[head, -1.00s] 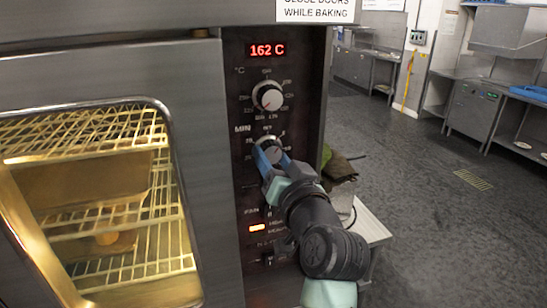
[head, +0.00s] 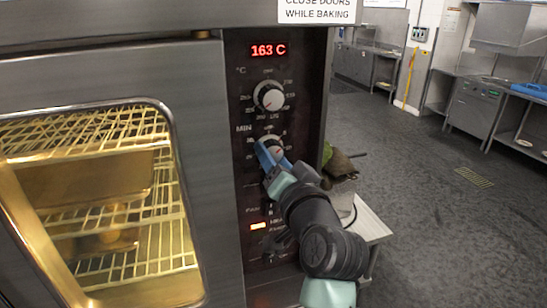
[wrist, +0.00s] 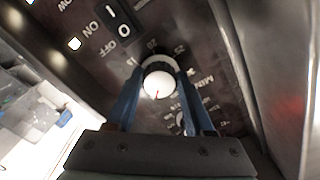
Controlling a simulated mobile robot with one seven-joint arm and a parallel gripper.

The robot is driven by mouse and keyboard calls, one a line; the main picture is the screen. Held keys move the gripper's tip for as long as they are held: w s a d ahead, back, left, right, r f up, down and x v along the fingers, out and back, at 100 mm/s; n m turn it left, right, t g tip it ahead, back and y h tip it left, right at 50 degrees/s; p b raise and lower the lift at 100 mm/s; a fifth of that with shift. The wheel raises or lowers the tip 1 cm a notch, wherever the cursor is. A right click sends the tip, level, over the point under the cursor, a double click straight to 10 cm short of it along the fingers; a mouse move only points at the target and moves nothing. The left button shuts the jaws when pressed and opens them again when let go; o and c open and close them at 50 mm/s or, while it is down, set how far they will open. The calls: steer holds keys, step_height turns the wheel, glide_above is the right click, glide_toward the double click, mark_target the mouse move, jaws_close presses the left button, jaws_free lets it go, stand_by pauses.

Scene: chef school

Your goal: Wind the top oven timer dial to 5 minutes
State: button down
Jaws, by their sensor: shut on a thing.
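The top oven timer dial (head: 274,144) is the round knob under the MIN label on the dark control panel. In the wrist view the dial (wrist: 157,83) has a white face with a short red mark pointing toward the bottom of the picture. Printed numbers ring it. My gripper (head: 268,156) has blue fingers, shut on the dial, one on each side of it; in the head view they hide part of the knob and its scale. I cannot read the exact minute setting.
The temperature dial (head: 269,97) sits just above, under a red display (head: 268,50) reading 163 C. An on/off switch (wrist: 122,18) shows in the wrist view. The glass oven door (head: 95,200) is at the left. Open floor (head: 430,200) lies to the right.

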steer(key=shift+c, duration=1.4)
jaws_free()
steer(key=b+v, duration=0.5)
steer(key=v, duration=0.8)
steer(key=s+a+r+n+t+h, duration=0.1)
steer(key=s+r+t+h, duration=0.1)
steer(key=r, duration=0.5)
steer(key=s+a+r+n+t+h+b, duration=0.1)
steer(key=s+r+t, duration=0.3)
steer(key=r, duration=0.3)
steer(key=s+a+r+n+t+h, duration=0.1)
steer(key=s+r+n+t+h, duration=0.1)
steer(key=s+r+t, duration=0.2)
step_height(320, 180, up, 4)
steer(key=shift+s+a+f+h+b, duration=0.15)
steer(key=shift+s+a+h+b, duration=0.2)
steer(key=shift+s, duration=0.45)
